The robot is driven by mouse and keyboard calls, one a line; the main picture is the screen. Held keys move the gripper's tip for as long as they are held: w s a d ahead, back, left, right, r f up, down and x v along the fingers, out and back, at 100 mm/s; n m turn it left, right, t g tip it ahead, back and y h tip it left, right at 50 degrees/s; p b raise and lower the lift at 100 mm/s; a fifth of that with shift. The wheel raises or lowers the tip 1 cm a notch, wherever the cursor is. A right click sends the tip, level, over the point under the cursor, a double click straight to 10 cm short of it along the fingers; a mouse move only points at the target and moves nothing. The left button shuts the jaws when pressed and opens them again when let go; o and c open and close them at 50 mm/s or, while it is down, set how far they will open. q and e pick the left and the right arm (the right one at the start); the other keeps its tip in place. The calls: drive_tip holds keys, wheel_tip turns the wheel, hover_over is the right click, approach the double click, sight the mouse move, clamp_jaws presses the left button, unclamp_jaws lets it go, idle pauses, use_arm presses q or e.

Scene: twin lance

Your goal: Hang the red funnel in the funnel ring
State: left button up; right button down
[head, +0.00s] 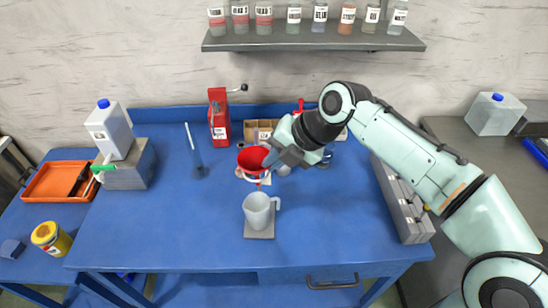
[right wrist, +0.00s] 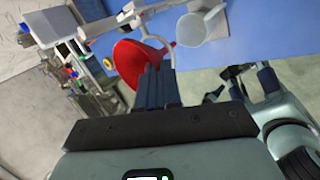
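The red funnel (head: 252,158) is above the blue bench, its wide mouth up and its narrow end down. A white ring (head: 250,180) shows around its lower part; I cannot tell whether the funnel rests in it. My right gripper (head: 270,158) is at the funnel's right rim, with its fingers close together on it. In the right wrist view the funnel (right wrist: 132,62) is at the fingertips, beside the pale ring and arm. A pale mug (head: 257,210) stands on a grey base in front of the funnel. My left gripper is not in view.
A red hand-cranked device (head: 218,118) and a thin upright rod (head: 192,145) stand behind left. A white jug (head: 109,128) sits on a grey block at left. A grey case (head: 400,205) lies at the right edge. The bench's front left is clear.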

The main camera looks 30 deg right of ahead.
drive_tip(key=shift+f, duration=0.25)
drive_tip(key=c, duration=1.2)
unclamp_jaws()
drive_tip(key=shift+c, duration=0.2)
drive_tip(key=p+v, duration=0.1)
drive_tip(key=v, duration=1.2)
drive_tip(key=shift+r+p, duration=0.2)
drive_tip(key=shift+p, duration=0.15)
